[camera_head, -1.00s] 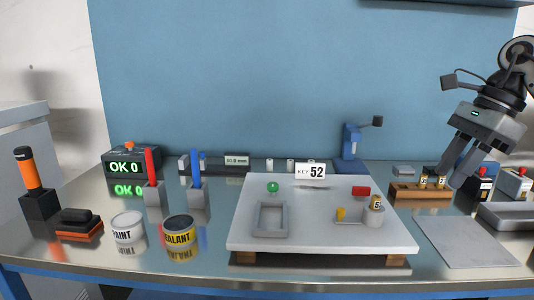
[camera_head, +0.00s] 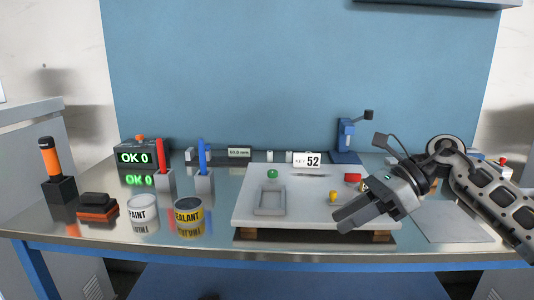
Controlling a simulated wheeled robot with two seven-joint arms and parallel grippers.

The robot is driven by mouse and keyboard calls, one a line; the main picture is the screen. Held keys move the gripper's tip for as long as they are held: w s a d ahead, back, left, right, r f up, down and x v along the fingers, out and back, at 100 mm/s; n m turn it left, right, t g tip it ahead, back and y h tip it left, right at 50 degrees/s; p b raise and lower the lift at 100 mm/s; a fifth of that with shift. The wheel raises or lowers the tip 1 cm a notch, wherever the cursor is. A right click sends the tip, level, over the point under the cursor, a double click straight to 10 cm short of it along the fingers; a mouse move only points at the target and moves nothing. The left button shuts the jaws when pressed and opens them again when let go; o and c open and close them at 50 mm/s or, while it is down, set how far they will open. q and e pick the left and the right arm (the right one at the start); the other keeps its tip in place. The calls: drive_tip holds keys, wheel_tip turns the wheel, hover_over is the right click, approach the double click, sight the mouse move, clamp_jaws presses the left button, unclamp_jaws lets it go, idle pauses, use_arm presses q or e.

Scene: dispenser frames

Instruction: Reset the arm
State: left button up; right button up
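My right gripper (camera_head: 344,221) is in front of the right part of the white board (camera_head: 290,221), its fingers pointing left and down. Its two fingers look close together, and I cannot tell whether they are apart or shut. I see nothing held in it. My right arm comes in from the right edge and hides the wooden block with small labelled cylinders and part of the grey mat. My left gripper is not in view.
The board bears a green knob (camera_head: 272,174), a grey frame (camera_head: 270,199), a red block (camera_head: 352,177) and a yellow piece (camera_head: 333,196). A paint can (camera_head: 143,214) and a sealant can (camera_head: 189,218) stand to the left. A blue press (camera_head: 346,138) stands behind.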

drive_tip(key=s+a+f+m+t+y, duration=0.2)
drive_tip(key=s+a+f+m+y, duration=0.15)
drive_tip(key=a+m+y, duration=0.55)
drive_tip(key=s+d+f+n+t+h, duration=0.4)
drive_tip(key=s+f+n+h, duration=0.4)
drive_tip(key=f+n, duration=0.5)
drive_tip(key=s+d+f+n+t+h, duration=0.4)
drive_tip(key=s+f+n+h, duration=0.4)
drive_tip(key=f+n, duration=0.6)
drive_tip(key=s+n+t, duration=0.1)
drive_tip(key=s+n, duration=0.1)
drive_tip(key=n, duration=0.2)
drive_tip(key=shift+s+d+h, duration=0.15)
drive_tip(key=shift+d+h, duration=0.05)
drive_tip(key=shift+h, duration=0.2)
drive_tip(key=shift+a, duration=0.1)
